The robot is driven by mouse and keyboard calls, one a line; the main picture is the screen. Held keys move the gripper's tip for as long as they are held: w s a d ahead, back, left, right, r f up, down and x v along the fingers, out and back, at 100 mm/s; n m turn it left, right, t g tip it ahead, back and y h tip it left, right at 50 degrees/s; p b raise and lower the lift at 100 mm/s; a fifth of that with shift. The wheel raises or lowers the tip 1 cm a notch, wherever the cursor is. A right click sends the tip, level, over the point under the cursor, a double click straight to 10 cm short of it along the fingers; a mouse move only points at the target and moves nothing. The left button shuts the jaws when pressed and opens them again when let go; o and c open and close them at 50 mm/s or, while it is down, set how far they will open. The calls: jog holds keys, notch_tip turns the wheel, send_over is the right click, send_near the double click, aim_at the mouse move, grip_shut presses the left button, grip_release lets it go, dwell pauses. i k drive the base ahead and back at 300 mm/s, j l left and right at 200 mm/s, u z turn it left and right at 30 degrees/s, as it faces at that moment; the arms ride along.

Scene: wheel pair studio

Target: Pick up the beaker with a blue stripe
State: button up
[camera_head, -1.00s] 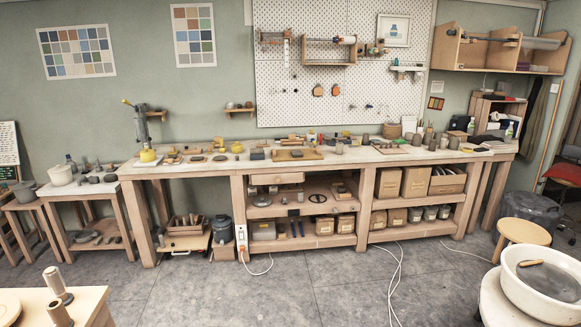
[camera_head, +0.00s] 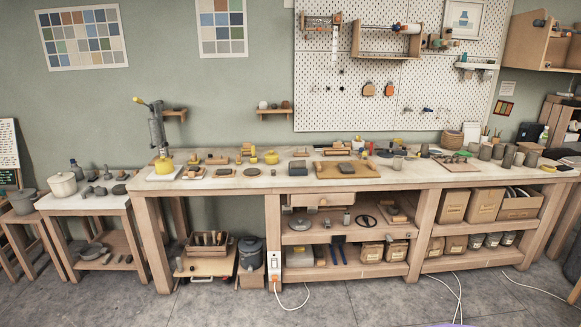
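No beaker with a clear blue stripe can be made out in the head view. Several grey beaker-like vessels (camera_head: 485,152) stand at the right end of the long workbench (camera_head: 225,184), too small to show any stripe. A small pale cup (camera_head: 397,163) stands apart from them, right of a wooden board (camera_head: 335,170). My gripper is not in view.
The bench top also holds yellow pots (camera_head: 271,157) and many small tools. Shelves below hold cardboard boxes (camera_head: 485,205). A side table (camera_head: 85,202) stands at the left. The grey floor (camera_head: 220,305) is otherwise clear.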

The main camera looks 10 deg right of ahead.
aim_at(398, 162)
jog(key=i+z, duration=0.3)
jog(key=i, duration=0.3)
jog(key=i+z, duration=0.35)
jog(key=i, duration=0.25)
jog(key=i+j+z, duration=0.3)
jog(key=i, duration=0.3)
jog(key=i+l+u, duration=0.1)
jog(key=i+l, duration=0.2)
jog(key=i, duration=0.3)
jog(key=i+l, duration=0.3)
jog(key=i, duration=0.25)
jog(key=i+l+u, duration=0.15)
jog(key=i+l, duration=0.15)
jog(key=i, duration=0.25)
